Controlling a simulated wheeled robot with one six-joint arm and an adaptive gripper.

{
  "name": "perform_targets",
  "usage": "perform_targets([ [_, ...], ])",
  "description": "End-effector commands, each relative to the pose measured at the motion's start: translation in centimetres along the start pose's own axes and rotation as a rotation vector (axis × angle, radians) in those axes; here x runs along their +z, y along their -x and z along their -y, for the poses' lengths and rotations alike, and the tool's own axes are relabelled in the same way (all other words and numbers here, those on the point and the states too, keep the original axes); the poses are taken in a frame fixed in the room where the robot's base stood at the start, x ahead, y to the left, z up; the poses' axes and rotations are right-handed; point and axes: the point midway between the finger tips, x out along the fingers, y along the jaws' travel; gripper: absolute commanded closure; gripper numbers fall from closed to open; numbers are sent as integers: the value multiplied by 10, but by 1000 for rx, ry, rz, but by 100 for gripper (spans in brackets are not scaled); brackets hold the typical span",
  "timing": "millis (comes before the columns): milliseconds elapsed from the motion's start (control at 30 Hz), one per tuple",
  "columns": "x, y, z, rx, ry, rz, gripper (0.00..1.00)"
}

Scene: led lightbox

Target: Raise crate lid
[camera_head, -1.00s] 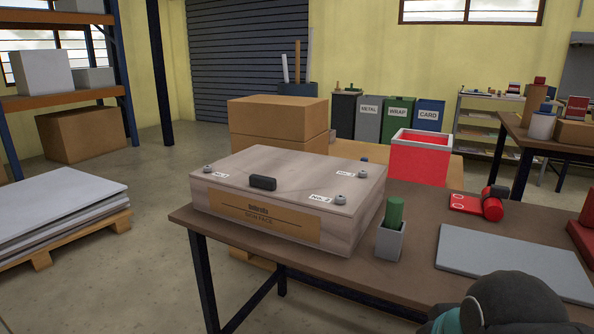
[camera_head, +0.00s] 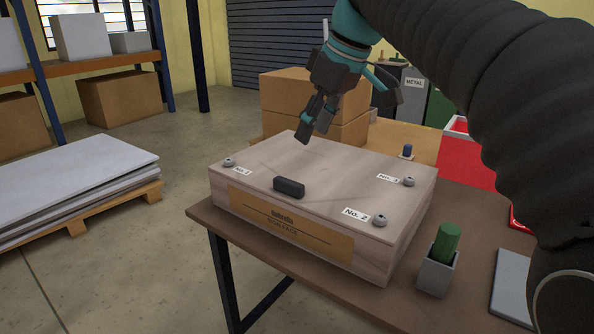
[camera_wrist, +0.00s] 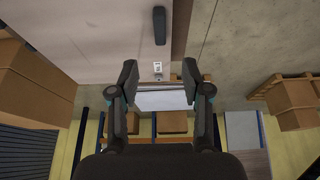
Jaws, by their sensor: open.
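The wooden crate (camera_head: 360,257) sits on the brown table, with its flat lid (camera_head: 340,185) lying closed on top. The lid has a black handle (camera_head: 289,187) near its front edge, and grey corner knobs (camera_head: 380,220) beside numbered tags. My gripper (camera_head: 313,132) is open and empty above the lid's far side, apart from the handle. In the wrist view its two fingers (camera_wrist: 160,78) are spread, with the handle (camera_wrist: 159,25) beyond them and a tag between them. Any knob at the far corner is hidden behind my gripper.
A grey cup with a green cylinder (camera_head: 447,242) stands close to the crate's right side. Cardboard boxes (camera_head: 285,95) are behind the crate, with a red bin (camera_head: 465,165) to the right. A pallet of sheets (camera_head: 80,185) stands on the floor at left.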

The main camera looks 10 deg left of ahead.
Motion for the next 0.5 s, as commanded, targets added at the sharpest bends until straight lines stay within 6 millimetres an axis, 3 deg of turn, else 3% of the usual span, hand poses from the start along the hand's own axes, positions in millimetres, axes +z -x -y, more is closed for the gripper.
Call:
perform_targets([
  [167, -3, -13, 1, -6, 12, 1, 52],
  [500, -2, -73, 1, -5, 10, 2, 52],
])
